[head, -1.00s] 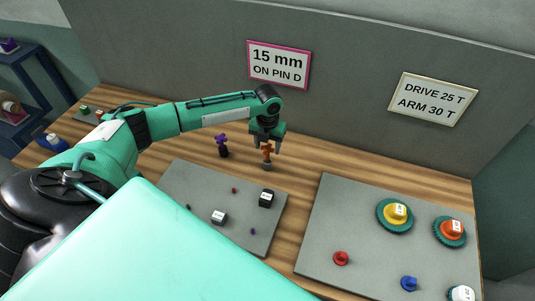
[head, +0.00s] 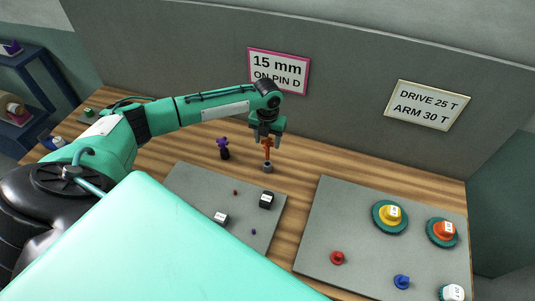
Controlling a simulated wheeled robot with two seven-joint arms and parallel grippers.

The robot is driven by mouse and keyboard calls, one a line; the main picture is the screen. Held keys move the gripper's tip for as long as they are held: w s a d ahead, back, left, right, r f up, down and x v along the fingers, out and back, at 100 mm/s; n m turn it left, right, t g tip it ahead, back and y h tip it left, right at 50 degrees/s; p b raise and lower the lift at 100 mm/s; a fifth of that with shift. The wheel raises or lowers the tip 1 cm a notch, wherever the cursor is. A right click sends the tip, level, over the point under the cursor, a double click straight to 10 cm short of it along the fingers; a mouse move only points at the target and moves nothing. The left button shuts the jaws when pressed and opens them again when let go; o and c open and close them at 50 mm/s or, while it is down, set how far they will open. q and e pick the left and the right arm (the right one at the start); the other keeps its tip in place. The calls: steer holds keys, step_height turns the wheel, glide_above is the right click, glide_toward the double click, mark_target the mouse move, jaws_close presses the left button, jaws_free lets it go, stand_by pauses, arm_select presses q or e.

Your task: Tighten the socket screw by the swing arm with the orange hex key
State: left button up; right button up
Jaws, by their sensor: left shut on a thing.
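The orange hex key (head: 267,153) stands upright at a small grey holder (head: 267,168) on the wooden bench, between the two grey plates and the wall. My left gripper (head: 267,138) reaches down from above and is shut on its upper part. I cannot tell whether the key's lower end is still inside the holder. The near left plate (head: 188,176) carries a black block (head: 266,201), a white-topped block (head: 221,218) and small red and purple pieces. Which piece is the socket screw or the swing arm cannot be told at this size. My right gripper is out of view.
A purple-handled tool (head: 223,149) stands in a dark holder just left of the hex key. Signs hang on the wall behind. Bare bench lies between the plates.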

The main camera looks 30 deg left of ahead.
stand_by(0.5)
arm_select(q)
steer(key=shift+r, duration=0.2)
steer(key=shift+r+p, duration=0.95)
steer(key=shift+p, duration=0.05)
steer(key=shift+r+p, duration=0.45)
steer(key=shift+r, duration=0.5)
steer(key=shift+f, duration=0.1)
